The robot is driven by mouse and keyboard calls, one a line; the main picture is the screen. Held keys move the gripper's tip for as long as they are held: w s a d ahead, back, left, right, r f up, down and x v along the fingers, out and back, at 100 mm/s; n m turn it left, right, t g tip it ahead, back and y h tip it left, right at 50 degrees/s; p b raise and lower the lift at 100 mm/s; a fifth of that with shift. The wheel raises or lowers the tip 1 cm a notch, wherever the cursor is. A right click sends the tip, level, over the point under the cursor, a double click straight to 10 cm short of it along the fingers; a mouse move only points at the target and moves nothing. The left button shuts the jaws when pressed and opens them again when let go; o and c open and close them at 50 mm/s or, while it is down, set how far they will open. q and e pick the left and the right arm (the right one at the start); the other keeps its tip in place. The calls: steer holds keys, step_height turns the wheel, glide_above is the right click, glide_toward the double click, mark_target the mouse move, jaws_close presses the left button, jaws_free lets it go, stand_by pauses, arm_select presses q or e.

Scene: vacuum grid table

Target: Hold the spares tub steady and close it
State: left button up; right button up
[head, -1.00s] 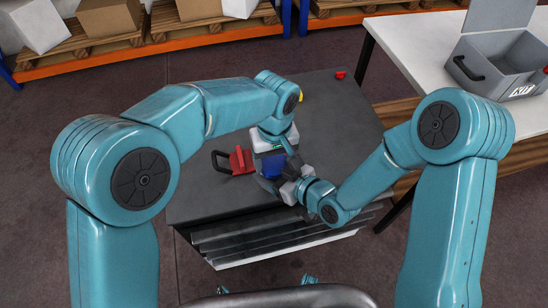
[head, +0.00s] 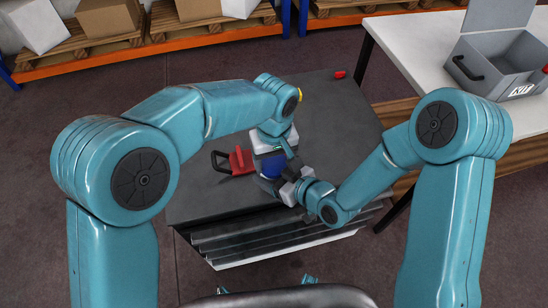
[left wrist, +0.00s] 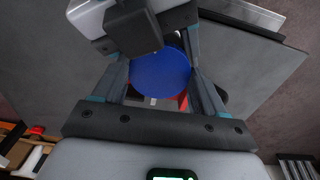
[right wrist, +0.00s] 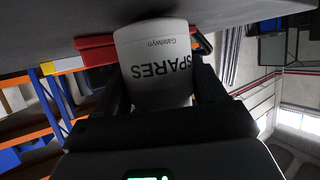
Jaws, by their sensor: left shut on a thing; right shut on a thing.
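The spares tub (right wrist: 158,62) is a white round tub with a dark SPARES label, upside down in the right wrist view. My right gripper (right wrist: 160,88) is shut on it from the side, one finger on each side. A round blue lid (left wrist: 158,72) lies between the fingers of my left gripper (left wrist: 160,82), which is shut on it from above. In the head view the blue lid (head: 273,168) shows between my two grippers, over the dark table. The seam between lid and tub is hidden, so I cannot tell how the lid sits.
A red object with a black handle (head: 240,161) lies just left of the tub on the dark table (head: 335,125). A small red piece (head: 340,75) lies at the far edge. A grey open case (head: 490,65) stands on the white bench at right.

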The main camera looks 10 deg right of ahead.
arm_select(q)
steer(key=shift+a+f, duration=0.3)
steer(key=shift+f, duration=0.15)
arm_select(e)
steer(key=shift+a+r, duration=0.1)
steer(key=shift+r, duration=0.3)
arm_select(q)
steer(key=shift+r, duration=0.1)
steer(key=shift+a+r, duration=0.15)
arm_select(e)
steer(key=shift+w, duration=0.1)
arm_select(q)
steer(key=shift+s+d+r, duration=0.2)
steer(key=shift+r, duration=0.1)
steer(key=shift+r, duration=0.15)
arm_select(e)
steer(key=shift+f, duration=0.15)
arm_select(q)
steer(key=shift+w+d+f, duration=0.1)
steer(key=shift+w+f, duration=0.05)
steer(key=shift+f, duration=0.3)
stand_by(0.3)
steer(key=shift+f, duration=0.2)
stand_by(0.3)
steer(key=o, duration=0.7)
